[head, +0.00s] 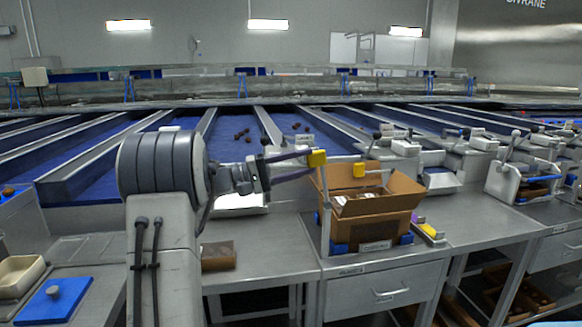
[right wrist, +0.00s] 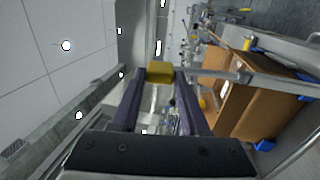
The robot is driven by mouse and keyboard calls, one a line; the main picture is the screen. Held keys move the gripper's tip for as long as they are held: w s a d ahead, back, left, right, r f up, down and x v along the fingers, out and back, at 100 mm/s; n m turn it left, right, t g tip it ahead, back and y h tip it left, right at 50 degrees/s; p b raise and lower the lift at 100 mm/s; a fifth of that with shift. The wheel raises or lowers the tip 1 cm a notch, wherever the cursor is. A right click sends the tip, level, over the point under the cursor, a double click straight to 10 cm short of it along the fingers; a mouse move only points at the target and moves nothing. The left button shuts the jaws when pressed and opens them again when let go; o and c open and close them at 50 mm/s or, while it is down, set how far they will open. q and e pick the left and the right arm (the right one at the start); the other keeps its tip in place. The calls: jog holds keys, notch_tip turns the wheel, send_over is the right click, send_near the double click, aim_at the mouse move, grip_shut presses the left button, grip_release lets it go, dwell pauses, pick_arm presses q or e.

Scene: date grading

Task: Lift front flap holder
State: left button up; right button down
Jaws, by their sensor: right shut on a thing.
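My right gripper (head: 312,166) is shut on the yellow end of a flap holder (head: 318,158), at the upper left front of an open cardboard box (head: 372,231). In the right wrist view, the yellow block (right wrist: 160,70) sits between the tips of the two dark purple fingers, and a grey metal bar runs from near it to the right, past the box (right wrist: 238,110). My left gripper is not in view.
The box stands on a steel table (head: 460,229), held by blue corner pieces (head: 340,248). A yellow and purple item (head: 430,232) lies to its right. A brown block (head: 218,255) lies to the left. Blue sloping lanes (head: 240,125) with a few dates run behind.

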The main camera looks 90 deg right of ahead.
jog(key=shift+c, duration=2)
grip_release()
jog(key=shift+w, duration=0.1)
jog(key=b+v, duration=0.1)
jog(key=v, duration=0.9)
jog(key=shift+w, duration=0.25)
